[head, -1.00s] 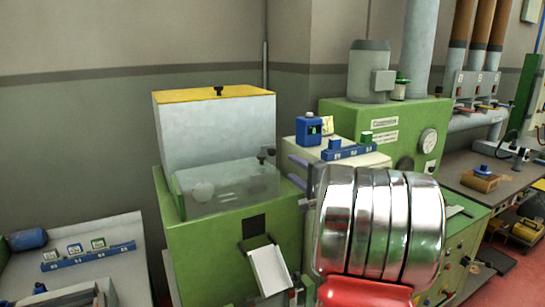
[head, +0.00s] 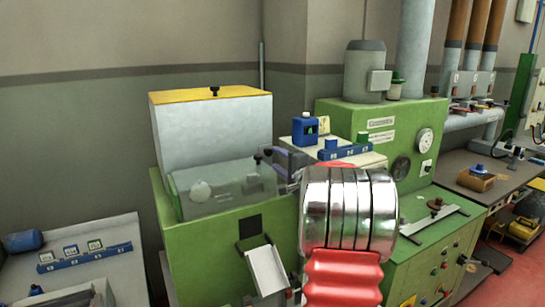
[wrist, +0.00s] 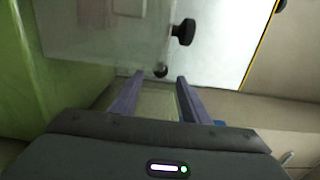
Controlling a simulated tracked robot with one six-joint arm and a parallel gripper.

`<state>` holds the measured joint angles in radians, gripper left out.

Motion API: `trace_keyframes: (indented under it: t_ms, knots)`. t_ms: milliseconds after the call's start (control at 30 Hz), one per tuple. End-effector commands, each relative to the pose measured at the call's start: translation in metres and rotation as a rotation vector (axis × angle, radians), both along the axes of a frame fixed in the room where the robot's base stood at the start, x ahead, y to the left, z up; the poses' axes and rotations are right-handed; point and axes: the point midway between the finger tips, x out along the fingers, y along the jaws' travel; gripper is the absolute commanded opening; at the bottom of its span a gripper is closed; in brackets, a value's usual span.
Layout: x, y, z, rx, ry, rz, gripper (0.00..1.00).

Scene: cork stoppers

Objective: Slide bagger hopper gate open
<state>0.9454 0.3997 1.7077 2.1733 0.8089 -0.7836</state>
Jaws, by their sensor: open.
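The hopper (head: 212,135) is a pale grey box with a yellow lid on a green machine (head: 205,245). A clear cover (head: 222,188) slopes in front of it. A dark knob (head: 267,152) shows near the cover's upper right corner.
A white chute (head: 266,270) slopes from the green machine's front. Right of it, a blue bottle (head: 305,130) and a blue rack (head: 345,153) stand on a pale cabinet. A second green machine (head: 380,120) with a motor stands behind. A bench (head: 90,255) is at left.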

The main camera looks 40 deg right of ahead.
Motion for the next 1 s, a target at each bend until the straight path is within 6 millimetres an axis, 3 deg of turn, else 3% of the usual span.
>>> trace_keyframes:
  t_ms: [300, 700, 1000]
  knots:
    - [0.039, -0.012, -0.001, 0.0, 0.0, 0.0, 0.42]
    - [0.045, -0.015, 0.0, 0.0, 0.0, -0.001, 0.42]
    - [0.045, -0.016, 0.0, 0.0, 0.0, -0.002, 0.22]
